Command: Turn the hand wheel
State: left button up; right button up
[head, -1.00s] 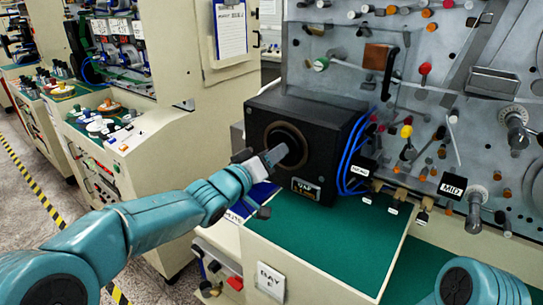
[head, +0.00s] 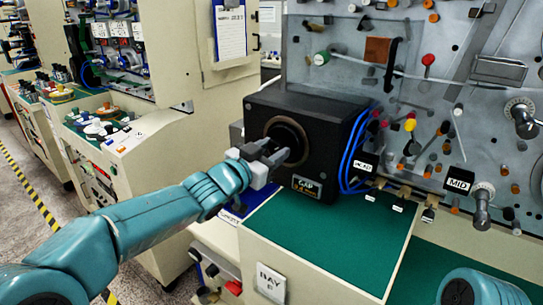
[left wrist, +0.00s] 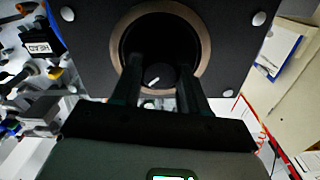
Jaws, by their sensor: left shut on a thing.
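The hand wheel shows as a dark round knob (left wrist: 158,76) with a short white mark, set inside a round recess in the black box. A bronze ring (left wrist: 202,40) rims the recess. In the head view the black box (head: 335,125) stands on the machine, and the ring faces my left arm. My left gripper (head: 278,152) reaches into the recess from the left. In the left wrist view its two dark fingers stand one on each side of the knob, shut on it. The fingers partly hide the knob. My right gripper is out of view.
A green work surface (head: 315,238) lies clear below the box. Blue cables (head: 351,152) hang at the box's right side. The grey panel (head: 455,100) right of it carries several pegs and rollers. A clipboard (head: 230,33) hangs behind on a cream cabinet.

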pick_arm(q)
jog(key=m+b, duration=0.2)
jog(key=m, duration=0.3)
jog(key=shift+m, duration=0.3)
jog(key=m+b, duration=0.1)
jog(key=m, duration=0.4)
jog(key=shift+d+b, duration=0.1)
jog(key=shift+b, duration=0.2)
jog(key=shift+m, duration=0.3)
jog(key=o, duration=1.1)
jog(key=shift+c, duration=0.2)
jog(key=shift+s, duration=0.1)
